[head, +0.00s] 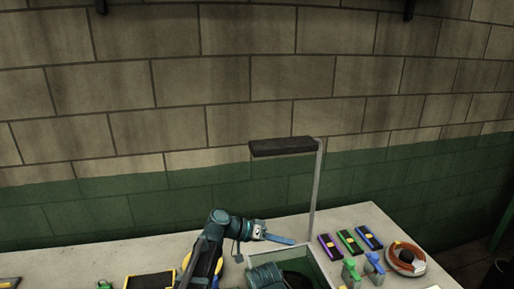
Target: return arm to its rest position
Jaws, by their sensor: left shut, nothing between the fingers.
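My left arm rises from the lower edge of the head view over the bench. My left gripper (278,239) points right, above the back part of a green-walled tray (322,268). Its fingers are together and hold nothing that I can see. My right gripper is not in view.
A lamp on a post (313,190) stands behind the tray. Purple, green and blue boxes (347,241) lie to the right, with a green-handled tool, a blue-handled tool and an orange coil (405,258). A dark yellow-edged item (150,281) lies at the left. The bench's far left is mostly clear.

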